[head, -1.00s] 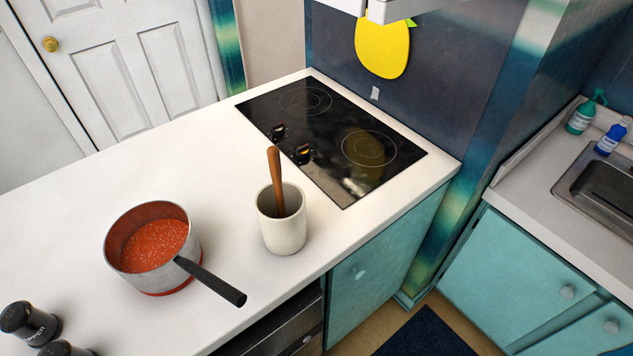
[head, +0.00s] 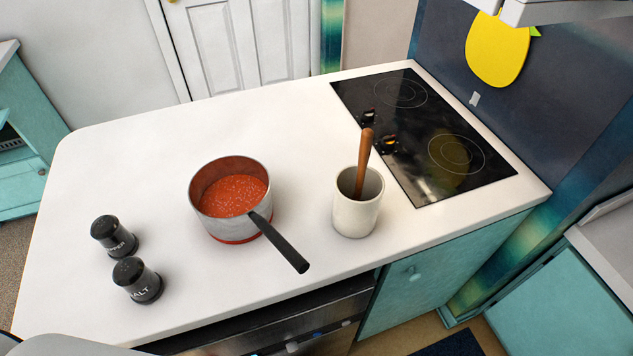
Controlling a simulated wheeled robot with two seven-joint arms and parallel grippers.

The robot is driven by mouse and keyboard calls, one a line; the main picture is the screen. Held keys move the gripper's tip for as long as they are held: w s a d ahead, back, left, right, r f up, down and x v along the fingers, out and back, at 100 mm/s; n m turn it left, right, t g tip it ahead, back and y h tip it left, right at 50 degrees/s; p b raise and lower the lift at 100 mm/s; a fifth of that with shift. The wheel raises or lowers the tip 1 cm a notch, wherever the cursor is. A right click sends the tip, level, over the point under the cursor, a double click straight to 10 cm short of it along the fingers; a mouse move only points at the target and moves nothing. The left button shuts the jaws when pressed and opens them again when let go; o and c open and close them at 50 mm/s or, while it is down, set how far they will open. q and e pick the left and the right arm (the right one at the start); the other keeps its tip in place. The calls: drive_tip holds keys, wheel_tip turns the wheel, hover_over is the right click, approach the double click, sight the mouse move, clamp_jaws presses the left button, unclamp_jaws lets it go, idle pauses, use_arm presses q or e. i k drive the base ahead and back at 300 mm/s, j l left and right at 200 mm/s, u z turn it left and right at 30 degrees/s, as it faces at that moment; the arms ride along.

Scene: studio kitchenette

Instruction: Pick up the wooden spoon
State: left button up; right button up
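The wooden spoon (head: 363,160) stands in a white crock (head: 355,214) on the white counter. Its brown handle sticks up above the rim and leans slightly to the right. Its lower end is hidden inside the crock. Neither of my grippers is in view.
A metal pot (head: 231,208) of red sauce stands left of the crock, its black handle (head: 281,243) pointing toward the front edge. Pepper (head: 114,236) and salt (head: 138,281) shakers stand further left. A black cooktop (head: 421,133) lies behind and right of the crock. The counter's back left is clear.

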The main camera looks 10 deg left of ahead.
sight(367, 135)
drive_tip(key=l+u, duration=0.1)
drive_tip(key=l, duration=0.35)
drive_tip(key=k+l+u, duration=0.1)
drive_tip(key=l, duration=0.35)
drive_tip(key=k+l+u, duration=0.1)
drive_tip(key=l, duration=0.3)
drive_tip(key=k+l, duration=0.1)
drive_tip(key=l, duration=0.35)
drive_tip(key=k+l+u, duration=0.15)
drive_tip(key=l, duration=0.3)
drive_tip(key=i+j, duration=0.15)
drive_tip(key=j, duration=0.2)
drive_tip(key=i+j, duration=0.1)
drive_tip(key=j, duration=0.2)
